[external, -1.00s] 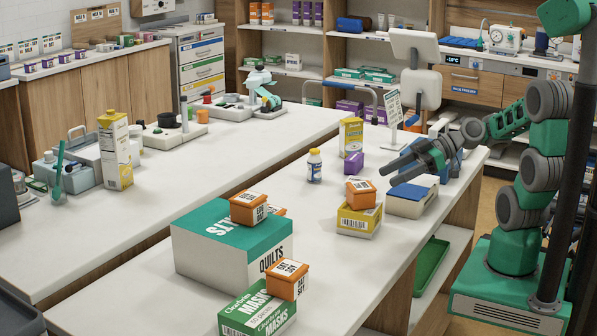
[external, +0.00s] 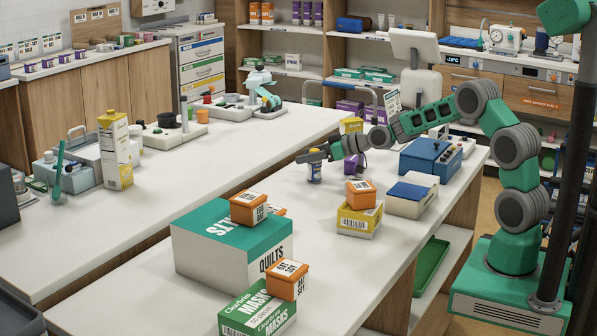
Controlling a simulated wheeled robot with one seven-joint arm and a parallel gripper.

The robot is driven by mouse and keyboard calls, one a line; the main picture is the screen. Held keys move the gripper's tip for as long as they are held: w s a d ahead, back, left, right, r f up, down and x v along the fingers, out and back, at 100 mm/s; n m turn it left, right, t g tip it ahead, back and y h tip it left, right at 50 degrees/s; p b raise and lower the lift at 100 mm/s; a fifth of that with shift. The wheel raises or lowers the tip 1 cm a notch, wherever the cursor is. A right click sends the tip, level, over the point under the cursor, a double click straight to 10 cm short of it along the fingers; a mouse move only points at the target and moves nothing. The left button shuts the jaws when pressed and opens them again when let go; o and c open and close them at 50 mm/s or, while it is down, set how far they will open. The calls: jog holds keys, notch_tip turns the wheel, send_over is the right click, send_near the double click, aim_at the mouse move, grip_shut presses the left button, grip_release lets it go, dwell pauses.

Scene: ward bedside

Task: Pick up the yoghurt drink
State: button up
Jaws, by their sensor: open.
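A small white bottle with a blue and yellow label, which looks like the yoghurt drink (external: 314,178), stands upright on the near white counter. My gripper (external: 312,157) is open at the bottle's upper part. The gripper's fingers hide the cap and top of the bottle. I cannot tell from this view whether the fingers lie around the bottle or touch it.
Right of the bottle are a purple box (external: 353,167), a yellow carton (external: 350,126) partly behind my arm, and an orange box (external: 361,193) on a yellow box (external: 358,219). A big green-topped box (external: 213,246) stands nearer. The counter left of the bottle is clear.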

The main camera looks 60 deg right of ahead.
jog(key=shift+w+a+f, duration=0.1)
jog(key=shift+w+f, duration=0.05)
jog(key=shift+w, duration=0.25)
jog(key=shift+c, duration=0.6)
grip_shut()
